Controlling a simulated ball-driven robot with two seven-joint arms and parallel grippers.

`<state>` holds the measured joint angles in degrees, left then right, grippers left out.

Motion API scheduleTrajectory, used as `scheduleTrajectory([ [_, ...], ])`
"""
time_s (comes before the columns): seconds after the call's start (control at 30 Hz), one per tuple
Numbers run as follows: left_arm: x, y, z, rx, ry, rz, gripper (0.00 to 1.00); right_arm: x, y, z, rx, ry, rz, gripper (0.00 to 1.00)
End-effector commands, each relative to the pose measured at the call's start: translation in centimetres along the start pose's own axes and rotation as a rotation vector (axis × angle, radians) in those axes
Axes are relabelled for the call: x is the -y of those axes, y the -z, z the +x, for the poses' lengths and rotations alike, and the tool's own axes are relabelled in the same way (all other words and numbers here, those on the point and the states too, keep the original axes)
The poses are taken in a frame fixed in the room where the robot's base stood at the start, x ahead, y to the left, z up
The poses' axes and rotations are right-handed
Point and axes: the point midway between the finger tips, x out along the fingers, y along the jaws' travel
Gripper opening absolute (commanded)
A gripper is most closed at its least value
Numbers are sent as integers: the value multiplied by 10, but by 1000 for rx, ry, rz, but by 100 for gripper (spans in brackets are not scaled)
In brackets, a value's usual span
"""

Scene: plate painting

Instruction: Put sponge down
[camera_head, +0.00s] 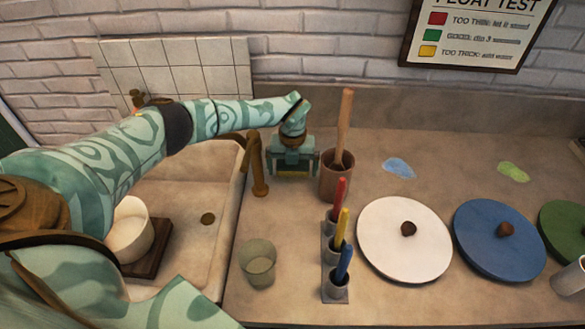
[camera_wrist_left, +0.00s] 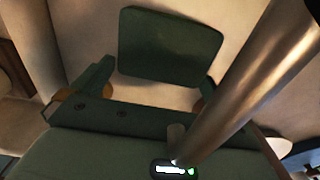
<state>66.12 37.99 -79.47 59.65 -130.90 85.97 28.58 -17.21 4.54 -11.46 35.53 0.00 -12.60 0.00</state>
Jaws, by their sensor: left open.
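In the left wrist view the sponge (camera_wrist_left: 170,45) appears as a dark green pad with rounded corners, beyond my left gripper (camera_wrist_left: 152,84). That gripper, pointing down in the head view (camera_head: 292,160), has its fingers apart with a gap to the pad. I cannot tell its exact height above the counter. My right gripper is not in view.
A bronze faucet (camera_head: 257,170) stands left of the gripper, beside the sink (camera_head: 195,255). A brown cup (camera_head: 336,183) with a wooden handle stands close on the right. A glass (camera_head: 258,265), a brush rack (camera_head: 335,291) and a white plate (camera_head: 400,255) are nearer.

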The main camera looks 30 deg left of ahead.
Motion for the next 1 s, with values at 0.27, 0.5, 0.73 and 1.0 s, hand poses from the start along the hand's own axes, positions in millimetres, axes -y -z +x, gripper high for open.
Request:
scheduleTrajectory([
  [0.27,1,-1,-67,5,4,0,100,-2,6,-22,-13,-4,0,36],
  [0.5,0,0,-108,3,2,0,100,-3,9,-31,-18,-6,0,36],
  [0.73,0,0,-117,0,0,0,100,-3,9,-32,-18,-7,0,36],
  [1.0,0,0,-125,3,2,0,100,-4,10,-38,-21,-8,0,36],
])
